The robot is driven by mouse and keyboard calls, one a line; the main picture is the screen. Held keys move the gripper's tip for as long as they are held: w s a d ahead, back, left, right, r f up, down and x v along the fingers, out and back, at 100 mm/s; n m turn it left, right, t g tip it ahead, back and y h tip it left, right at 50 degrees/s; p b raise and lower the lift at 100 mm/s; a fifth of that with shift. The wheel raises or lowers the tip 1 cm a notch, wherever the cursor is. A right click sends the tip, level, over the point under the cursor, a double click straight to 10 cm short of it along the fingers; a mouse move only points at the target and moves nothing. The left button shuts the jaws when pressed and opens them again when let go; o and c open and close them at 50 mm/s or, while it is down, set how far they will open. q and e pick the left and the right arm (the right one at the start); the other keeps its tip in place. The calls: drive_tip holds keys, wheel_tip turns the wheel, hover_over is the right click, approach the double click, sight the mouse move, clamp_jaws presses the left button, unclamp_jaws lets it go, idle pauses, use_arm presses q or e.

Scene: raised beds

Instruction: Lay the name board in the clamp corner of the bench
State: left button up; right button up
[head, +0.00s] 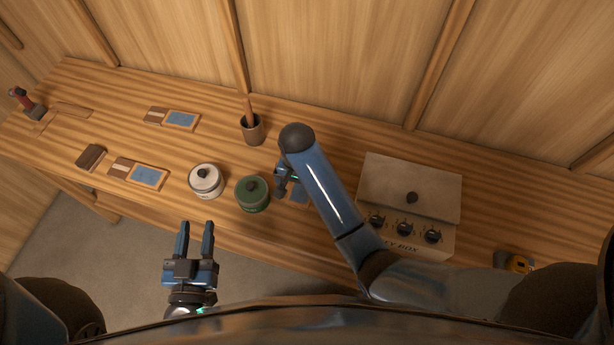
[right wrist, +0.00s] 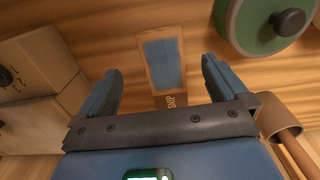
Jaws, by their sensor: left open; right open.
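The clamp corner (head: 70,109), wooden strips with a red clamp (head: 27,102), is at the bench's far left end. Several small boards with blue panels lie on the bench: one at the back (head: 181,120), one nearer the front (head: 148,176), and one under my right gripper (head: 284,180). I cannot tell which is the name board. In the right wrist view the blue-panelled board (right wrist: 163,64) lies between and below the open fingers, beside a brown piece with letters like "SNP" (right wrist: 170,101). My left gripper (head: 196,226) is open and empty in front of the bench.
A white pot (head: 206,181) and green pot (head: 252,194) stand left of my right gripper. A brush cup (head: 252,130) is behind them. A box with knobs (head: 410,190) stands right. A dark brown block (head: 91,157) lies left.

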sight(299, 198)
drive_tip(key=shift+w+d+f, duration=0.15)
drive_tip(key=shift+w+f, duration=0.1)
drive_tip(key=shift+f, duration=0.4)
drive_tip(key=shift+w+d+f, duration=0.15)
drive_tip(key=shift+w+f, duration=0.05)
drive_tip(key=shift+f, duration=0.4)
drive_tip(key=shift+s+a+f+p, duration=0.2)
drive_tip(key=shift+s+f+p, duration=0.1)
drive_tip(key=shift+p, duration=0.1)
wheel_tip(299, 198, down, 4)
drive_tip(key=shift+s+a+r+p, duration=0.1)
drive_tip(key=shift+a+p, duration=0.05)
drive_tip(key=shift+p, duration=0.4)
drive_tip(key=shift+f, duration=0.35)
use_arm(q)
drive_tip(key=shift+w+d+r, duration=0.1)
drive_tip(key=shift+w+r, duration=0.1)
drive_tip(key=shift+r, duration=0.35)
drive_tip(key=shift+w+d+r, duration=0.1)
drive_tip(key=shift+w+r, duration=0.05)
drive_tip(key=shift+r, duration=0.35)
drive_tip(key=shift+s, duration=0.1)
use_arm(e)
drive_tip(key=c, duration=1.2)
use_arm(q)
drive_tip(key=shift+a+r, duration=0.1)
drive_tip(key=shift+r, duration=0.1)
use_arm(e)
drive_tip(key=shift+r, duration=0.25)
drive_tip(key=shift+c, duration=0.2)
